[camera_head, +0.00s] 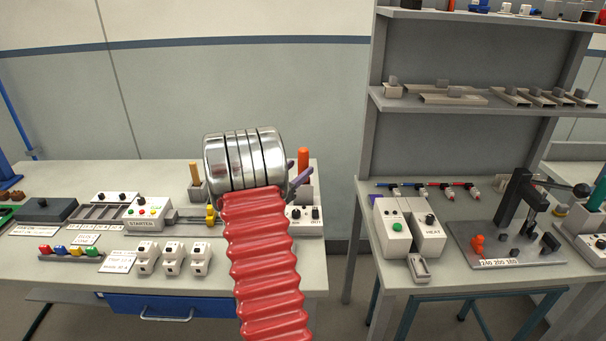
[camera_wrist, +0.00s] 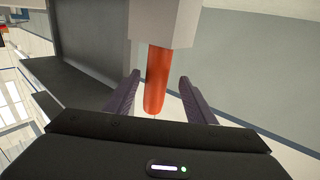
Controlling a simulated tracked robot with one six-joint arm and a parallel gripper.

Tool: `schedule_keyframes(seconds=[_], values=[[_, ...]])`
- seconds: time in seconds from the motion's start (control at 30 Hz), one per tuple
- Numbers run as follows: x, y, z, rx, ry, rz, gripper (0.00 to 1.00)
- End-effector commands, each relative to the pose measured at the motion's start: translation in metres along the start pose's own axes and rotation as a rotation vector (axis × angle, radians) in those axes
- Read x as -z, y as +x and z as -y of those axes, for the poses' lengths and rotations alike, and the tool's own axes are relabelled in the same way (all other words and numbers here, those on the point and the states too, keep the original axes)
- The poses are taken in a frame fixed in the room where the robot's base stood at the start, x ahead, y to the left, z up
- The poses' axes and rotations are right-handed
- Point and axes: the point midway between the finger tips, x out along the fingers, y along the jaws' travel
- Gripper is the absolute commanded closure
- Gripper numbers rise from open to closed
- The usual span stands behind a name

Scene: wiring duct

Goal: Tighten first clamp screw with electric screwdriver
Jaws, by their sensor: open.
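An orange upright cylinder (camera_head: 303,157), which looks like the screwdriver's handle, stands in a grey holder (camera_head: 305,188) at the right end of the left bench. In the wrist view the orange handle (camera_wrist: 156,82) juts from the pale grey holder (camera_wrist: 162,22) and lies between the two purple fingers of my gripper (camera_wrist: 160,80). The fingers are open, with a gap on both sides of the handle. In the head view, my metal wrist hides most of the gripper; only finger parts (camera_head: 300,178) show beside the holder. I cannot make out the clamp screw.
A box labelled STARTER (camera_head: 148,212), a yellow piece (camera_head: 211,214), several white blocks (camera_head: 172,259) and a wooden-handled tool (camera_head: 195,176) are on the left bench. The right bench holds a white device (camera_head: 392,228) and a dark press (camera_head: 520,205). A floor gap separates the benches.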

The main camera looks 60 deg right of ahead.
Motion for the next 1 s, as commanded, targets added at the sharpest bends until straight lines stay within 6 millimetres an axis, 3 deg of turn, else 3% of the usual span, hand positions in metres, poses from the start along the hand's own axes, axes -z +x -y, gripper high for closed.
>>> schedule_keyframes(seconds=[0.13,0.57,1.0], values=[[0.0,0.014,0.0,0.0,0.0,0.0,0.5],[0.0,0.019,-0.001,-0.001,0.0,0.0,0.5],[-0.001,0.066,-0.007,0.0,-0.001,0.001,0.5]])
